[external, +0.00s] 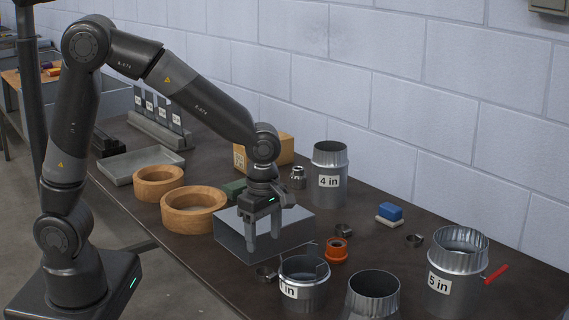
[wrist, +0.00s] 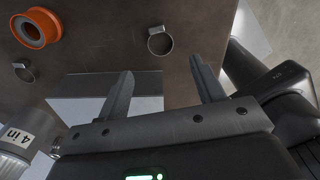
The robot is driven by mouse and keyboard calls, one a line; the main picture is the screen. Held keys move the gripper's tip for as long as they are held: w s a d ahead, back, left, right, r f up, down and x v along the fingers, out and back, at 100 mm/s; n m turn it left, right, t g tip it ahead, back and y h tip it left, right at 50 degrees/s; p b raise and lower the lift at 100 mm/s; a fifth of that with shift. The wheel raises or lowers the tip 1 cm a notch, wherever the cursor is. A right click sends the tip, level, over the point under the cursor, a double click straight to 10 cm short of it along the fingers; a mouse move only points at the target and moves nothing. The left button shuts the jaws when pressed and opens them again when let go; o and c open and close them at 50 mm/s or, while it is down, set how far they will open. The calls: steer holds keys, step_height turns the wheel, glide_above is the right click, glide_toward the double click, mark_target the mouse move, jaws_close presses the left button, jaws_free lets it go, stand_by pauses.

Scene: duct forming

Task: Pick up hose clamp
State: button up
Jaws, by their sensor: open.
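Small metal ring-shaped hose clamps lie on the dark table. One clamp (external: 265,273) is at the front, left of a duct collar; it shows in the wrist view (wrist: 160,41) just beyond my fingertips, near the gap between them. A second clamp (external: 344,230) lies behind the orange ring and shows at the left of the wrist view (wrist: 24,71). A third clamp (external: 414,241) lies farther right. My gripper (external: 263,234) is open and empty, fingers pointing down over the shiny metal block; both fingers show in the wrist view (wrist: 162,78).
The metal block (external: 236,238) stands under my gripper. Wooden rings (external: 180,221) lie to its left. An orange ring (external: 337,250), a duct collar (external: 304,296) and the 4 in duct (external: 330,165) stand to its right. A 5 in duct (external: 457,270) is farther right.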

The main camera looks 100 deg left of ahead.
mark_target(265, 272)
step_height(265, 272, down, 8)
steer(key=shift+w+d+f, duration=0.1)
steer(key=shift+f, duration=0.1)
steer(key=c, duration=1.1)
